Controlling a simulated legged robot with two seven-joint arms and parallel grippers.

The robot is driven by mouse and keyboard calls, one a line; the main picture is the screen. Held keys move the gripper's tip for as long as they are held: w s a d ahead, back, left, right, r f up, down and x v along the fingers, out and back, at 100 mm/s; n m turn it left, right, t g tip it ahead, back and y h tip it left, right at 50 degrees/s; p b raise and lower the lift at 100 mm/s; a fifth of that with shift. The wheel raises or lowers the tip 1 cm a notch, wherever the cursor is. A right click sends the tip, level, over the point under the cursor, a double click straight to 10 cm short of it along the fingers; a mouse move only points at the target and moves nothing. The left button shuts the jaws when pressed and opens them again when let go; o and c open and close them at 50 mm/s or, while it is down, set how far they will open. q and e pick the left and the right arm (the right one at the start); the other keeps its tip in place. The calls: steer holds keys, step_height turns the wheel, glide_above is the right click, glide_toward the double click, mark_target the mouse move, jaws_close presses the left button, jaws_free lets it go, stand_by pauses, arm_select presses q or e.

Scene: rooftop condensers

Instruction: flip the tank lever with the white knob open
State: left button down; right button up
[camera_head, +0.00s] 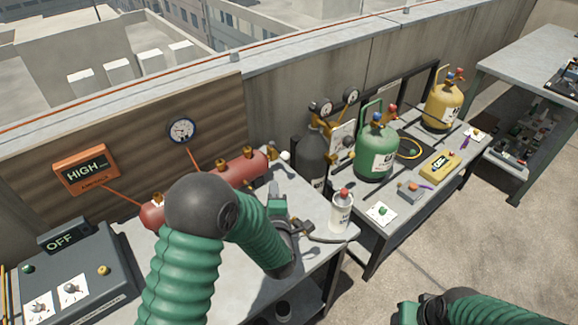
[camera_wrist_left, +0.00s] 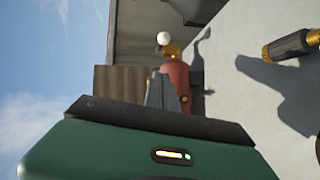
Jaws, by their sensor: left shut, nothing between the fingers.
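The red tank (camera_head: 240,168) lies on its side on the grey bench, partly hidden behind my left arm. At its right end is a brass valve (camera_head: 272,158) with a white knob (camera_head: 285,155) sticking out to the right. In the left wrist view the white knob (camera_wrist_left: 163,37) and the red tank end (camera_wrist_left: 177,75) show beyond my fingers. My left gripper (camera_head: 275,183) is shut and empty, just in front of the valve and apart from the knob. My right arm (camera_head: 450,308) shows at the bottom right; its fingers cannot be made out.
A dark cylinder (camera_head: 310,155) stands behind. The green tank (camera_head: 376,150) and yellow tank (camera_head: 443,105) stand on the right-hand bench. A control box (camera_head: 70,270) sits at left.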

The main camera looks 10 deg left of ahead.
arm_select(q)
steer(key=shift+a, duration=0.1)
steer(key=p, duration=0.1)
glide_toward(280, 152)
steer(key=a+x, duration=0.1)
steer(key=x, duration=0.3)
steer(key=shift+s+d+f, duration=0.1)
steer(key=shift+d+f, duration=0.1)
steer(key=shift+d, duration=0.3)
steer(key=shift+f, duration=0.1)
